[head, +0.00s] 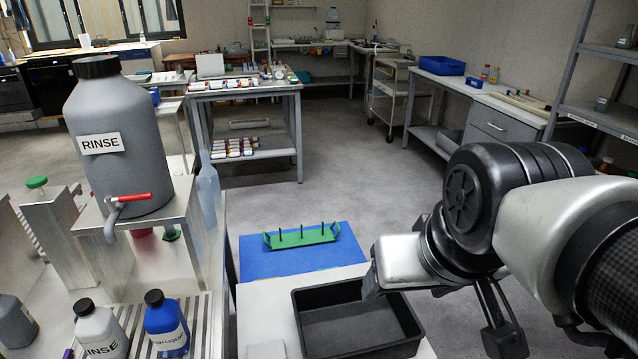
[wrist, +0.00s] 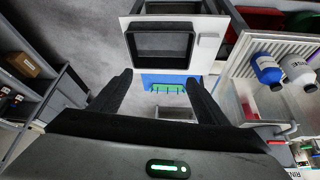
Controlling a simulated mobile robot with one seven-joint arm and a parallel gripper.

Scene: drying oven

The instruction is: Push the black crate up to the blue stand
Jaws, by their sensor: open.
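The black crate (head: 358,342) is open-topped and looks empty. It stands on a white table top in the lower middle of the head view, and it also shows at the top of the wrist view (wrist: 160,62). The blue stand (head: 255,258) is a flat blue surface beyond the crate, bearing a green rack (head: 300,238) with dark pegs. A strip of white surface shows between crate and stand. My gripper (wrist: 160,78) is open with nothing between its fingers. In the head view my arm reaches in from the right, with the hand beside the crate, partly covering its right back corner.
A small pale square (head: 267,350) lies left of the crate on the white table (head: 250,310). Left of that is a metal bench with a grey RINSE container (head: 118,160) and bottles, including a blue one (head: 166,325). Open floor (head: 345,170) lies beyond the stand.

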